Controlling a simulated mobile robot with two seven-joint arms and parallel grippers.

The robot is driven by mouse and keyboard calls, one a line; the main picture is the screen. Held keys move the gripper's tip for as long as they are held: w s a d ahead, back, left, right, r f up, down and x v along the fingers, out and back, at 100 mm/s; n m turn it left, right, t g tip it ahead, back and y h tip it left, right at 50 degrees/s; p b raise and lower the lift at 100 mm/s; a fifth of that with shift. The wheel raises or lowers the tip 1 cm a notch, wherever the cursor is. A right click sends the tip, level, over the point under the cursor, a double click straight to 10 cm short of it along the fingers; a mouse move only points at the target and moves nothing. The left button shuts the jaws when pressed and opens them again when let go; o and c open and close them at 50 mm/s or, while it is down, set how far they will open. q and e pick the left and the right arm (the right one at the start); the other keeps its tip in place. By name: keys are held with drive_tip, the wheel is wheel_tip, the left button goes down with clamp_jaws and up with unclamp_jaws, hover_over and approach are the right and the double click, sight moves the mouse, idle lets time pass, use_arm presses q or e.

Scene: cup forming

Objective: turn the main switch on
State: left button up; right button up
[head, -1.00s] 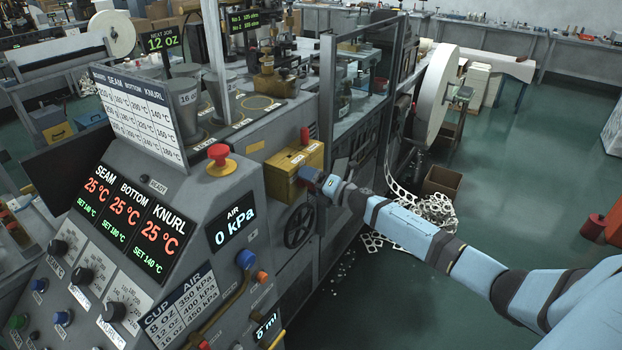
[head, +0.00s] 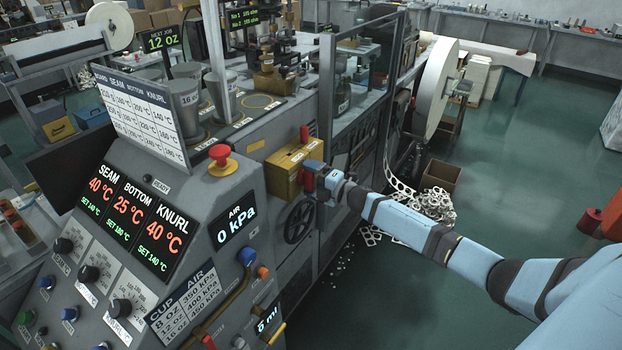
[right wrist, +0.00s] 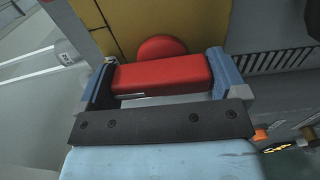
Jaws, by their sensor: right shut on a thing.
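The main switch is a yellow box (head: 285,168) on the side of the grey machine, with a red handle (head: 306,181) on its front face. My right gripper (head: 312,177) reaches it from the right. In the right wrist view the red handle (right wrist: 162,74) lies across between the two blue fingers of my right gripper (right wrist: 162,80), which is shut on it. A red round hub (right wrist: 161,47) shows behind the handle, against the yellow box (right wrist: 120,20). My left gripper is not in view.
The control panel shows SEAM 40, BOTTOM 25 and KNURL 40 °C on its display (head: 130,215). A red emergency button (head: 221,156) and a black handwheel (head: 299,221) are near the box. Scrap strip (head: 433,208) lies on the floor behind my arm.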

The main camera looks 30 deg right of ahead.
drive_tip(key=o, duration=0.6)
drive_tip(key=b+v, duration=0.2)
drive_tip(key=v, duration=1.2)
drive_tip(key=s+a+f+m+g+h+p, duration=0.1)
drive_tip(key=s+a+f+m+h+p, duration=0.15)
drive_tip(key=s+a+f+m, duration=0.85)
drive_tip(key=s+a+f+m+g, duration=0.1)
drive_tip(key=s+a+m+g, duration=0.1)
drive_tip(key=s+a+m, duration=0.2)
drive_tip(key=s+a+f+m+g+h+p, duration=0.1)
drive_tip(key=s+a+m, duration=0.3)
drive_tip(key=s+a, duration=0.6)
drive_tip(key=a+f+g, duration=0.1)
drive_tip(key=a, duration=0.3)
drive_tip(key=shift+s+f+g, duration=0.25)
drive_tip(key=shift+s+g, duration=0.05)
